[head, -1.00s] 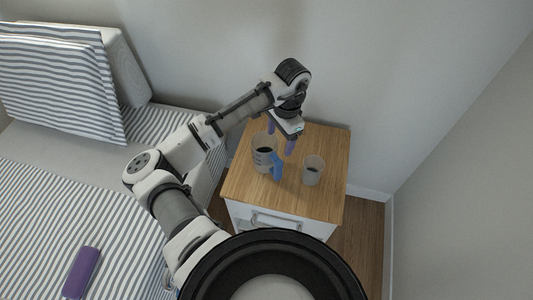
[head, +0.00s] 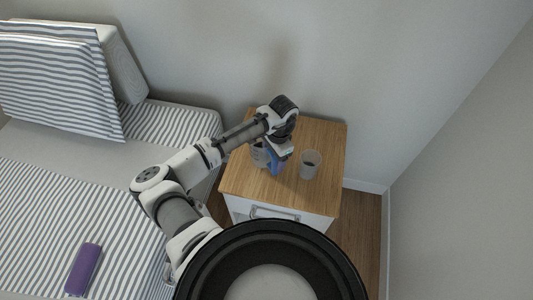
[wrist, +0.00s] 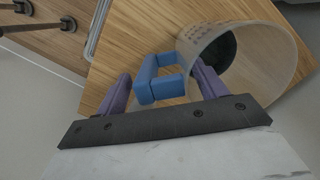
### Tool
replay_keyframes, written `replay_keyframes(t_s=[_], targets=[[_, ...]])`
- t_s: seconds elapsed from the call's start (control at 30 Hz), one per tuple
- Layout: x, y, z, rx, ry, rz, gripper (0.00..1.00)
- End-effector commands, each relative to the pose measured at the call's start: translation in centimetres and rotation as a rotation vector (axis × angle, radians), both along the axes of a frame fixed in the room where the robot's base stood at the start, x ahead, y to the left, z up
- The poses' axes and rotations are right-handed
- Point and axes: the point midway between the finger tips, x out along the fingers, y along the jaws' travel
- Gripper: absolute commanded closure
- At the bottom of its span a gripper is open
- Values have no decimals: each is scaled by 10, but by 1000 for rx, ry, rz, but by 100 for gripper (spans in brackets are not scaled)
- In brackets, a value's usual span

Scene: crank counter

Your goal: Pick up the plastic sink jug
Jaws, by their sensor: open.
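The plastic sink jug (wrist: 268,52) is a clear, greyish vessel with a blue handle (wrist: 158,80) and a dark patch inside. In the head view the jug (head: 259,156) stands on the wooden top of the bedside cabinet, partly hidden by my gripper. My gripper (wrist: 160,92) is open, with its purple fingers on either side of the blue handle in the wrist view. The handle shows between the fingers; I cannot tell whether they touch it.
A wall rises behind. A striped bed (head: 60,200) with a purple object (head: 84,269) lies to the left.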

Motion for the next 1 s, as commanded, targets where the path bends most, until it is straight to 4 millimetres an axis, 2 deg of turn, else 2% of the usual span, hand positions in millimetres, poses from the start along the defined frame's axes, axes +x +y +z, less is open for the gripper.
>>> replay_keyframes(t_s=[0.1, 0.33, 0.77, 0.8, 1.0], targets=[[-1, 1, -8, -1, 1, 0, 29], [-1, 1, -9, -1, 0, -1, 31], [-1, 1, -9, -1, 0, -1, 87], [-1, 1, -8, -1, 0, -1, 90], [-1, 1, -8, -1, 0, -1, 90]])
